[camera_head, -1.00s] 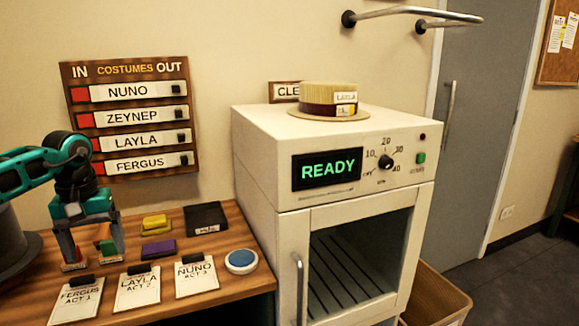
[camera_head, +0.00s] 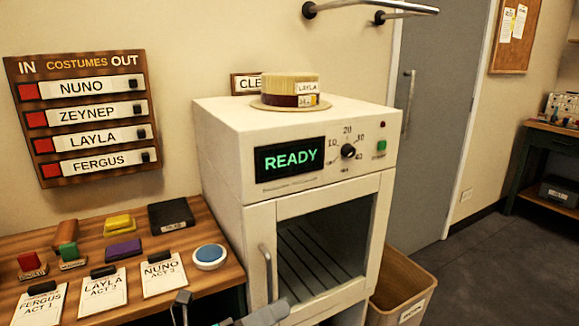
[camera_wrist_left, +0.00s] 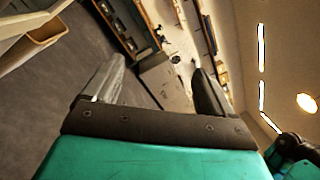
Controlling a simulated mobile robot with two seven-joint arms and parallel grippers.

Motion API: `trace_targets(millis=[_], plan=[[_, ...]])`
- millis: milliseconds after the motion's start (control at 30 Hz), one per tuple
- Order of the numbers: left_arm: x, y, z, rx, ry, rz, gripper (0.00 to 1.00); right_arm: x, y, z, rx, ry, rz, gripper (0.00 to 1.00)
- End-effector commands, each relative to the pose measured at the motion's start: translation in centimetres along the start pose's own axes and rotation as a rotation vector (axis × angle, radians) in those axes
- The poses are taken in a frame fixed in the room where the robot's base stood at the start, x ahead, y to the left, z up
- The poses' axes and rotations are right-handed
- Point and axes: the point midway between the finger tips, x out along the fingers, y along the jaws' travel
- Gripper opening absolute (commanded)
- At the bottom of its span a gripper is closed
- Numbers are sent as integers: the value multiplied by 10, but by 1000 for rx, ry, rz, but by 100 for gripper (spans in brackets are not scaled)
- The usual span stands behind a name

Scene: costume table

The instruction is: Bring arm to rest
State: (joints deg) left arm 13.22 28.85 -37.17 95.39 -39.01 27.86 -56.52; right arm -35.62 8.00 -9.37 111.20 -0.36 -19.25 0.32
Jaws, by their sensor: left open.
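My left gripper (camera_head: 222,306) shows at the bottom edge of the head view, in front of the table and the cabinet. That view is tilted and looks out over the floor and room. My right gripper is not in view.
The wooden table (camera_head: 222,272) holds stamps, ink pads, cards and a blue button (camera_head: 209,255). The white cabinet (camera_head: 224,163) reads READY, its door closed, with a straw hat (camera_head: 291,87) on top. A bin (camera_head: 402,284) stands right of it.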

Motion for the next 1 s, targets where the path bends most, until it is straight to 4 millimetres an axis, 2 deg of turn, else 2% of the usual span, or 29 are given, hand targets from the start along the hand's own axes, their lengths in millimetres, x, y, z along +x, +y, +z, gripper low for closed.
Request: trace_targets(millis=[33,167,267,400,500,600,700,967,1000], plan=[[-7,6,-6,-187,-93,35,85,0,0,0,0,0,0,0],[-36,31,-15,-678,-348,130,85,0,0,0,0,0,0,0],[-71,55,-32,-1054,-558,197,85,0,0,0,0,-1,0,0],[-131,84,-75,-1539,-869,272,85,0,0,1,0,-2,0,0],[-170,94,-108,-1807,-1074,306,85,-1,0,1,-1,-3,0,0],[-199,98,-136,-1989,-1233,323,85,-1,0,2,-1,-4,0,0],[-216,98,-152,-2089,-1329,330,85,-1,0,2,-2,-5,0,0],[-223,98,-158,-2129,-1369,331,85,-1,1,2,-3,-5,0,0],[-222,98,-158,-2128,-1368,331,81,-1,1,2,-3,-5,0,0]])
